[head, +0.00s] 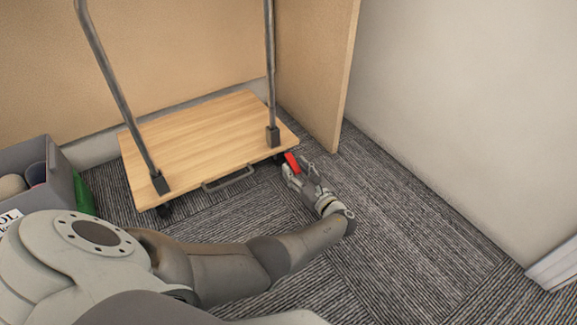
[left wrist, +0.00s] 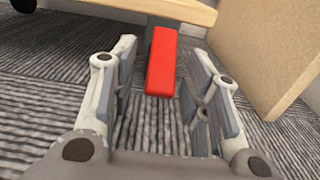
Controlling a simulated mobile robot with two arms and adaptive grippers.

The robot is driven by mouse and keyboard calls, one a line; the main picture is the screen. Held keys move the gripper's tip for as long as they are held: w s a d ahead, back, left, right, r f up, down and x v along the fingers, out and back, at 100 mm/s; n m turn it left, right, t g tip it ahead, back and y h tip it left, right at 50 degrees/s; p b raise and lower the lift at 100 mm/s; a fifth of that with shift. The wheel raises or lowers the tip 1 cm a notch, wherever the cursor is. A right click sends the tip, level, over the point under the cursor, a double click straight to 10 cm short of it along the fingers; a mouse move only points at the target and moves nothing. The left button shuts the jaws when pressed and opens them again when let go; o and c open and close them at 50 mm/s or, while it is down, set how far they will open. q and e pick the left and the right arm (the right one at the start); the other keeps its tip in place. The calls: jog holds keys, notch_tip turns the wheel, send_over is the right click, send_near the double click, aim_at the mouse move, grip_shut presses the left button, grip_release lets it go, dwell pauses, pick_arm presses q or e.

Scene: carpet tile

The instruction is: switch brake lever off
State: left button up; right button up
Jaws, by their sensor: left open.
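The brake lever is a red pedal (head: 291,162) at the near right corner of a wooden platform trolley (head: 205,140), low by a caster. In the left wrist view the red lever (left wrist: 161,62) points toward the camera and tilts down from under the board's edge. My left gripper (head: 297,168) is open at the lever. In the left wrist view its two fingers (left wrist: 160,90) stand on either side of the lever, with gaps visible on both sides. My right gripper is not in view.
A grey bin (head: 60,170) with several items stands at the left. A wooden panel (head: 345,80) and a pale wall (head: 470,110) rise on the right. A metal handle frame (head: 115,85) stands up from the trolley. Striped carpet (head: 420,250) is clear at front right.

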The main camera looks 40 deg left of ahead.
pick_arm(q)
grip_shut()
dwell(0.4)
